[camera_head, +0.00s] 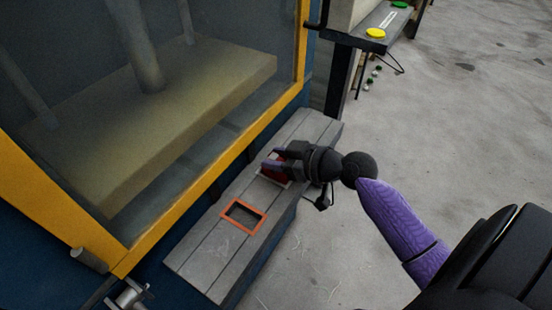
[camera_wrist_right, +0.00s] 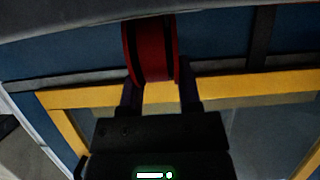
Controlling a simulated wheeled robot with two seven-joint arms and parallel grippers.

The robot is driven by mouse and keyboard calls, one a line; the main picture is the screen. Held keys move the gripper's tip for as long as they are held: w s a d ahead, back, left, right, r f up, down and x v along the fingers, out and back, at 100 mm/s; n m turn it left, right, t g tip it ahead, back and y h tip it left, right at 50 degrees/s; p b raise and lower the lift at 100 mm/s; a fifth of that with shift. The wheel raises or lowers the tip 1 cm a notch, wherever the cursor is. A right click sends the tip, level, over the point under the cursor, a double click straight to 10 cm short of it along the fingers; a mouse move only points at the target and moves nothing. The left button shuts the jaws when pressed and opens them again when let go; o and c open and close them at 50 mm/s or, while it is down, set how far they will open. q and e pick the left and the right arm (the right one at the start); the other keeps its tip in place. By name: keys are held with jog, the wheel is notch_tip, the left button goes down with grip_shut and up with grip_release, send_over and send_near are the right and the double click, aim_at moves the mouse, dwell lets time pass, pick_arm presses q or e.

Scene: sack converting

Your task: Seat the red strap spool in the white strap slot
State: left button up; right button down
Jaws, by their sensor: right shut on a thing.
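My right gripper (camera_head: 276,163) is shut on the red strap spool (camera_head: 274,174) over the grey ledge. My left gripper is not in view.
An orange-framed slot (camera_head: 243,217) lies empty on the grey ledge (camera_head: 205,262), nearer the camera. A yellow-framed machine window (camera_head: 215,160) rises beside the ledge. A small panel with a yellow button (camera_head: 375,33) stands at the back. The floor at right is open.

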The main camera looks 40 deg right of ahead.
jog(key=shift+f, duration=0.15)
jog(key=shift+c, duration=2)
grip_release()
jog(key=shift+o, duration=0.6)
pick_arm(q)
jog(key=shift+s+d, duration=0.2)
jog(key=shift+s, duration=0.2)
